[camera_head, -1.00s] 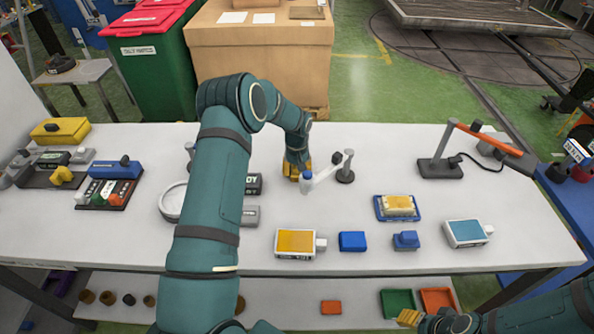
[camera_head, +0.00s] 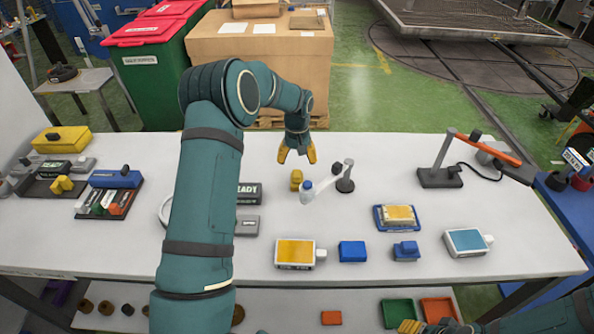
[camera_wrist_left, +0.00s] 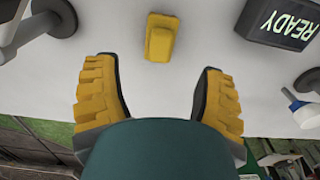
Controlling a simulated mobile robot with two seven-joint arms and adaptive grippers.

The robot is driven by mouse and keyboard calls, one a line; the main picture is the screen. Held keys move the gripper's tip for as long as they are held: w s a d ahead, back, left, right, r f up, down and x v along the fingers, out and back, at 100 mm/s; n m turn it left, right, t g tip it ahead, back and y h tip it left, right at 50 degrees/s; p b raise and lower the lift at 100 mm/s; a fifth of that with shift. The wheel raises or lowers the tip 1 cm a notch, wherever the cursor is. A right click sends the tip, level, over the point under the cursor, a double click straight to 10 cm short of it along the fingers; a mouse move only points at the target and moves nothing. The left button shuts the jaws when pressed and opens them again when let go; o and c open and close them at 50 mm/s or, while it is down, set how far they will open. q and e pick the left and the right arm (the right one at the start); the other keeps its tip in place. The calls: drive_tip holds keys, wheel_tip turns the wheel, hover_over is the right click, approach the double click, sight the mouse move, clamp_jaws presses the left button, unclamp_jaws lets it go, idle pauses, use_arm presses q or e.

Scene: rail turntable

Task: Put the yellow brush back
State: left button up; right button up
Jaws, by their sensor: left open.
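A small yellow block-like piece with a raised grip, apparently the yellow brush (camera_head: 296,180), stands on the white table near the middle. It also shows at the top centre of the left wrist view (camera_wrist_left: 162,38). My left gripper (camera_head: 297,158) is open and empty, raised just behind and above it. In the left wrist view its two yellow fingers (camera_wrist_left: 160,98) are spread wide, with the piece beyond them and untouched. A similar yellow piece (camera_head: 62,184) sits on a dark tray (camera_head: 38,188) at the far left. My right gripper (camera_head: 408,326) is partly visible at the bottom edge.
A jointed stand (camera_head: 344,184) and a white bottle with a blue cap (camera_head: 307,191) are close right of the yellow piece. A dark READY box (camera_head: 250,194) is on its left, partly behind my arm. A blue tray (camera_head: 378,222) with a sponge lies further right.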

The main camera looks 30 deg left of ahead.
use_arm(q)
drive_tip(key=shift+r, duration=1.35)
drive_tip(key=shift+s+f, duration=0.1)
